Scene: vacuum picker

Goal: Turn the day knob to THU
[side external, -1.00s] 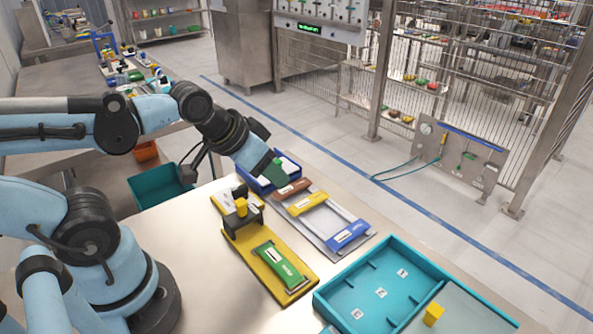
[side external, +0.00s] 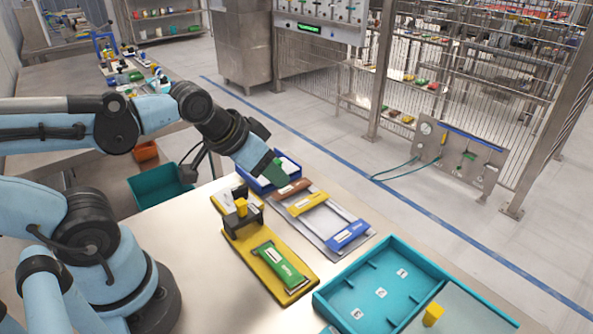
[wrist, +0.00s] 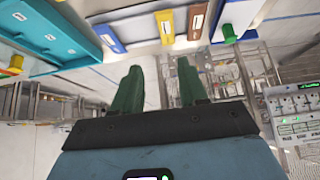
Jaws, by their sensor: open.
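My gripper (side external: 274,172) is in the air over the blue bin at the table's far side, its green fingers pointing down and right. In the wrist view its fingers (wrist: 157,72) are apart with nothing between them. No day lettering is legible, so I cannot tell which part is the day knob. A yellow knob-like piece (side external: 241,207) sits on a black bracket on the yellow board (side external: 300,266). Another yellow block (side external: 432,314) stands on the teal tray (side external: 318,304) at the lower right. A green piece (wrist: 229,33) shows by the blue bin in the wrist view.
A green packet (side external: 282,267) lies on the yellow board. Brown (side external: 292,189), yellow (side external: 306,203) and blue (side external: 349,235) packets lie on a grey plate. The blue bin (side external: 250,183) holds white items. Bare tabletop (side external: 185,235) lies left of the board.

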